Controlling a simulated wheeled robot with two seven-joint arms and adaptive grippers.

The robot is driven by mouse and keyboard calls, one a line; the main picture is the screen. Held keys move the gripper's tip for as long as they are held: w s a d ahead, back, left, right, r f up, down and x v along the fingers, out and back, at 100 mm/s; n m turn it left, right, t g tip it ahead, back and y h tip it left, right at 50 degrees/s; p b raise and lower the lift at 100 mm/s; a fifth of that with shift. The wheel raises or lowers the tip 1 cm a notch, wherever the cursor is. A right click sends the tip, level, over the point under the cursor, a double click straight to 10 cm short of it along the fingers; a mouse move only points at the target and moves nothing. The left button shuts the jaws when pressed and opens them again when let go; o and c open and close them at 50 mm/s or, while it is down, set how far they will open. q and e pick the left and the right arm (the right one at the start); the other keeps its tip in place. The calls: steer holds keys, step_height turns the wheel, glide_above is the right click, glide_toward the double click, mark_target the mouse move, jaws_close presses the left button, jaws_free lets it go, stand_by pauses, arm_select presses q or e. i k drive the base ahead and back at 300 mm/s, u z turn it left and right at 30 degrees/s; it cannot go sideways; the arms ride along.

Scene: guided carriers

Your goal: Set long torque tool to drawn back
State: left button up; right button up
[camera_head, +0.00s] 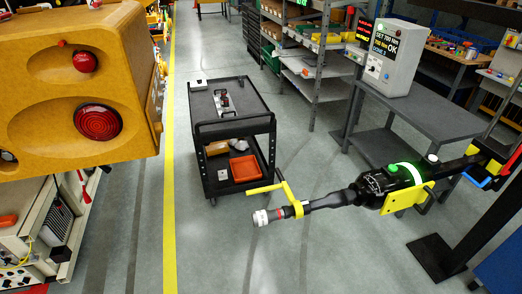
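The long torque tool (372,188) is a black, slim tool with a grey tip, reaching in from the right and pointing left over the floor. Neither of my grippers is in view, and nothing is seen holding the tool.
A black cart (234,128) with trays stands behind the tool tip. A yellow machine part (45,128) with red lamps fills the upper left. The floor at the bottom middle is clear.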

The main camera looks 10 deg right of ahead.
mark_target(413, 181)
steer(key=z, duration=1.65)
steer(key=k, duration=0.5)
steer(key=u, duration=0.5)
steer(key=i, duration=0.85)
